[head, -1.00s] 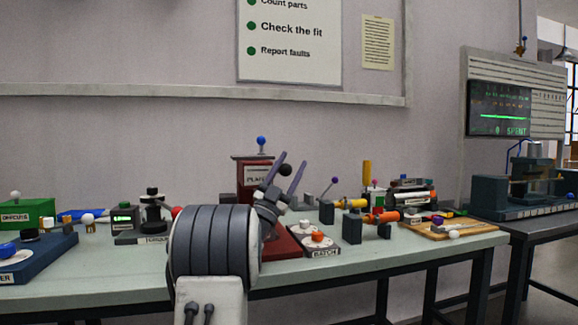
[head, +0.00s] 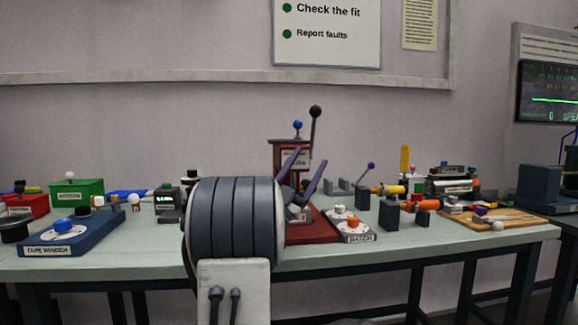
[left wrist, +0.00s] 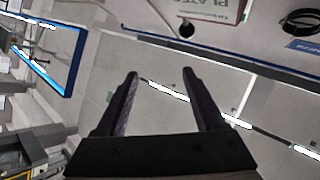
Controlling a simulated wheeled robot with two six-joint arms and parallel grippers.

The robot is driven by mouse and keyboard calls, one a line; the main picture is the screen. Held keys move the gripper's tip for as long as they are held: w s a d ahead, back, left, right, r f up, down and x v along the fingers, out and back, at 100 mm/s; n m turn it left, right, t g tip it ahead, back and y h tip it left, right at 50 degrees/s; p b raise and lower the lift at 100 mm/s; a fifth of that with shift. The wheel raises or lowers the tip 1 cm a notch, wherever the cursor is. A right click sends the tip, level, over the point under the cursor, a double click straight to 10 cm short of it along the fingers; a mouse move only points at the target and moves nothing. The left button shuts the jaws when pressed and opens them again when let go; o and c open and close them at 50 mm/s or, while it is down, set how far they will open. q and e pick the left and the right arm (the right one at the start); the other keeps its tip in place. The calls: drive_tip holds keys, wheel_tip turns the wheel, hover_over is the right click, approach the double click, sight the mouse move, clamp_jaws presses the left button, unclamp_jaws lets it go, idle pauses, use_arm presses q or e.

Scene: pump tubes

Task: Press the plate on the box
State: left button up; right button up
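A red press (head: 278,158) with a white label, only partly legible here, stands at the middle of the table on a red base (head: 308,232). It has a blue knob (head: 298,125) on top and a lever with a black ball (head: 315,111) that stands upright. My left gripper (head: 309,155) is open and empty in front of the press, its arm hiding part of it. In the left wrist view its two fingers (left wrist: 160,73) are spread with nothing between them. A label reading "PLATE" (left wrist: 208,9) and a dark ball (left wrist: 187,30) show at the top there. My right gripper is not in view.
A "BATCH" box (head: 354,238) with white and orange knobs stands right of the press. Grey blocks (head: 389,217) and a wooden board (head: 535,224) lie farther right. A blue tape winder (head: 88,237) and a green box (head: 92,188) are at left. The table's front strip is mostly clear.

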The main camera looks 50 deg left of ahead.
use_arm(q)
drive_tip(key=s, duration=0.6)
drive_tip(key=shift+s, duration=0.1)
idle(0.3)
